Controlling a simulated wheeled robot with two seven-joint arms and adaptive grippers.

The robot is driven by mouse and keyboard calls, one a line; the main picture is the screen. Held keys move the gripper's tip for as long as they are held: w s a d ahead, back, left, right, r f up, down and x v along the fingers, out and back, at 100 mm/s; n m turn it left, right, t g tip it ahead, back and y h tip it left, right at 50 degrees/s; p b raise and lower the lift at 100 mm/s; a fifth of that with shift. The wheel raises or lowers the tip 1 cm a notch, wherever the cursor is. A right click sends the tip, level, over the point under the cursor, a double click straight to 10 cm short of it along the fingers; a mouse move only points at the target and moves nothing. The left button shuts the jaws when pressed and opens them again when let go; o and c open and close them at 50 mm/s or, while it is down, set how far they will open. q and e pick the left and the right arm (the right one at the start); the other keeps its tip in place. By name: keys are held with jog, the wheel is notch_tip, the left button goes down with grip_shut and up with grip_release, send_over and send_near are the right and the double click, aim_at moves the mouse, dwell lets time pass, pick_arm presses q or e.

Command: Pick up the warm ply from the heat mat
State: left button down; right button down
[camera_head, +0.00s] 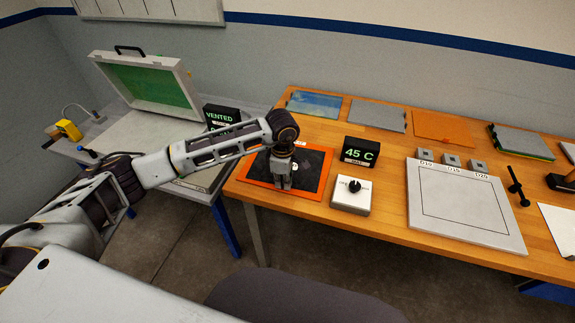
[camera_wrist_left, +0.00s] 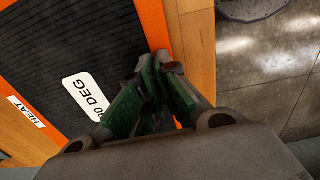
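The warm ply (camera_head: 316,165) is a dark sheet lying on the orange heat mat (camera_head: 262,183) at the left end of the wooden table. In the left wrist view, the ply (camera_wrist_left: 60,40) shows a dark woven surface and a white label ending in "0 DEG". The heat mat (camera_wrist_left: 155,22) shows there as an orange border. My left gripper (camera_head: 283,186) points down over the mat's near-left part. In the wrist view its green-padded fingers (camera_wrist_left: 162,65) are close together at the ply's edge. Whether they grip the edge is hidden. My right gripper is out of view.
A display reading "45 C" (camera_head: 360,151) and a white knob box (camera_head: 351,195) stand right of the mat. A white outlined board (camera_head: 465,205) lies further right. Flat sheets line the table's back. An open-lidded case (camera_head: 150,83) stands on the left bench.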

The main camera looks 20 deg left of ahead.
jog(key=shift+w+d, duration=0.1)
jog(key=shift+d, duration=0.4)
pick_arm(q)
jog(key=shift+r, duration=0.15)
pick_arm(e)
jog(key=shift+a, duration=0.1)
pick_arm(q)
jog(key=shift+w+r, duration=0.1)
jog(key=shift+r, duration=0.5)
notch_tip(320, 180, up, 7)
jog(key=shift+f+b, duration=0.15)
jog(key=shift+b, duration=0.5)
jog(key=shift+r, duration=0.9)
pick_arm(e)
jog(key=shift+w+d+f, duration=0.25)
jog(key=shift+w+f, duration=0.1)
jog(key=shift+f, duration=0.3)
pick_arm(q)
jog(key=shift+r, duration=0.1)
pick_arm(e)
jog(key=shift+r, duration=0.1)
